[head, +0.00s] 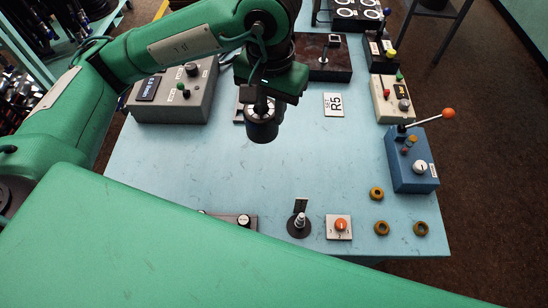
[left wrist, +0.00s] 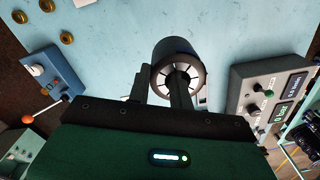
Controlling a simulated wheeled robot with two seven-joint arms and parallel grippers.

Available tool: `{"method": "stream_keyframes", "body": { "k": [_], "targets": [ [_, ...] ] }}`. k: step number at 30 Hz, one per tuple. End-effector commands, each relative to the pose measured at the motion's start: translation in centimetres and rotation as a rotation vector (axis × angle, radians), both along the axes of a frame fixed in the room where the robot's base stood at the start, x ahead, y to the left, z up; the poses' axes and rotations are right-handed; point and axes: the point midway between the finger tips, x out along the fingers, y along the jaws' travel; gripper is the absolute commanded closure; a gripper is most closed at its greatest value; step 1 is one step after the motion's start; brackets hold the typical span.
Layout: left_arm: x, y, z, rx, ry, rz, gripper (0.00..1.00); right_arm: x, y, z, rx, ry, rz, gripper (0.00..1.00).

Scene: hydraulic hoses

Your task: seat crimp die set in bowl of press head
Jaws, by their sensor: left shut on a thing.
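A dark cylinder (head: 262,130) with a ring of pale wedge segments in its near end, which I take for the crimp die set, shows at my left gripper (head: 262,97). In the left wrist view, the cylinder (left wrist: 170,50) and its segmented end (left wrist: 178,74) lie at the fingertips of my left gripper (left wrist: 163,88). One finger is beside the ring and the other crosses its middle. The gripper is shut on it. I cannot tell whether the cylinder touches the table. I cannot identify the press head or its bowl. My right gripper is out of view.
The blue table (head: 310,175) is clear in the middle. A grey control box (head: 177,92) stands left, a blue lever box (head: 411,160) right, and a black block (head: 322,62) behind. An R5 card (head: 334,104) lies near the gripper. Brass rings (head: 381,227) and small fixtures line the front.

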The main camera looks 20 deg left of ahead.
Motion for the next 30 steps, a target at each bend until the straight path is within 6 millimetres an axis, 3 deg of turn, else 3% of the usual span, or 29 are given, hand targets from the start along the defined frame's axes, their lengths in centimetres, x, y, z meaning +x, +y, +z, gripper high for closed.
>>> {"method": "stream_keyframes", "body": {
  "k": [24,30],
  "targets": [
    [-0.1,0.1,-12.7,0.0,0.003,0.002,1.0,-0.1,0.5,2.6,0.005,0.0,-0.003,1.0],
    [0.0,0.0,-14.7,-0.001,0.001,0.001,1.0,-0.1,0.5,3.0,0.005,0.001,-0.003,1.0]
  ]
}}
